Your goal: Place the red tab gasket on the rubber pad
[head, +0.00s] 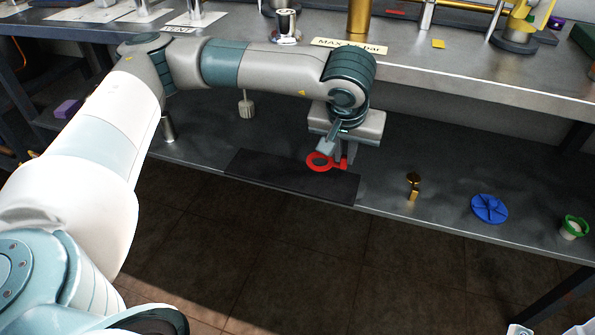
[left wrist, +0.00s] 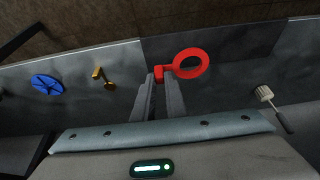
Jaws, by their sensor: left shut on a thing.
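The red tab gasket (head: 318,162) is a ring with a small tab, and in the left wrist view its ring (left wrist: 190,63) sticks out to the right of the fingertips. My left gripper (head: 342,160) is shut on the gasket's tab; its fingers (left wrist: 160,78) show close together in the left wrist view. The black rubber pad (head: 270,173) lies flat on the lower shelf, at its front edge. The gasket appears over the pad's right part in the head view; whether it touches the pad I cannot tell. My right gripper is not in view.
A brass fitting (head: 413,186), a blue disc (head: 489,208) and a green-rimmed cup (head: 573,227) stand right of the pad on the lower shelf (head: 445,205). A pale knobbed tool (head: 246,106) is behind the pad. The upper bench (head: 470,75) overhangs the shelf.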

